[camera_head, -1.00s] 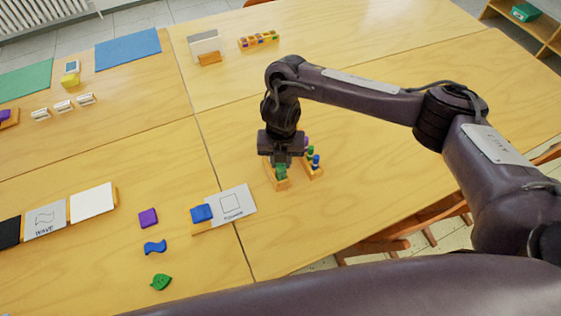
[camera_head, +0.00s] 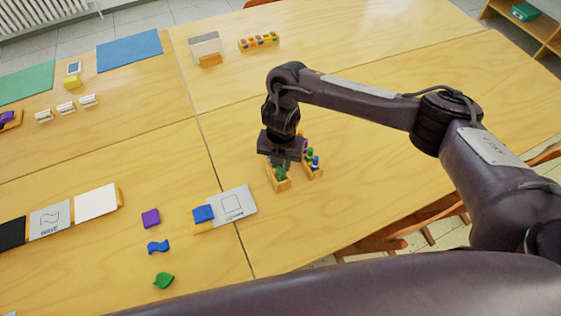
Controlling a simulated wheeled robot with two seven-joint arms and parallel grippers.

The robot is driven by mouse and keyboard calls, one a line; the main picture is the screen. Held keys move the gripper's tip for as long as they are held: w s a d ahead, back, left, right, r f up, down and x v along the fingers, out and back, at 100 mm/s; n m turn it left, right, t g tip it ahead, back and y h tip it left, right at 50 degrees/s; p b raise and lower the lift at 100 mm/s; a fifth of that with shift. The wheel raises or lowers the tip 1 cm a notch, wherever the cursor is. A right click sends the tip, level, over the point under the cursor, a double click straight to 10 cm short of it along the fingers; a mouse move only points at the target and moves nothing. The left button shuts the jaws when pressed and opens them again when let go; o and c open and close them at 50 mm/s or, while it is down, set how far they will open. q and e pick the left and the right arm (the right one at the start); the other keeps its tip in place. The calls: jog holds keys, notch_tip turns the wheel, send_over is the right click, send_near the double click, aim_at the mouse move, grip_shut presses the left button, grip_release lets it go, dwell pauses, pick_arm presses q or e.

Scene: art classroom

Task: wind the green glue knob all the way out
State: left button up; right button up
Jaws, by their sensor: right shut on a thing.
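My right gripper (camera_head: 283,165) points down over a small wooden holder (camera_head: 283,187) near the middle of the table. It is shut on a green thing (camera_head: 281,174) in that holder, which I take to be the green glue knob. The gripper hides its upper part, so how far the knob is wound cannot be told. A second wooden holder (camera_head: 316,175) stands close on the right, with green and blue knobbed pieces (camera_head: 315,161) in it. My left gripper is not in view.
A grey card with a square (camera_head: 233,204) and a blue block (camera_head: 203,213) lie to the left. Purple (camera_head: 150,218), blue wavy (camera_head: 158,246) and green leaf (camera_head: 164,281) pieces lie farther left. The table right of the holders is mostly clear beneath my arm.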

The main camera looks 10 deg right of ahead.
jog(key=shift+r+m+p, duration=0.1)
jog(key=shift+m+p, duration=0.8)
jog(key=shift+m, duration=0.2)
jog(key=o, duration=1.5)
jog(key=shift+r+p, duration=2.55)
jog(key=shift+r, duration=0.4)
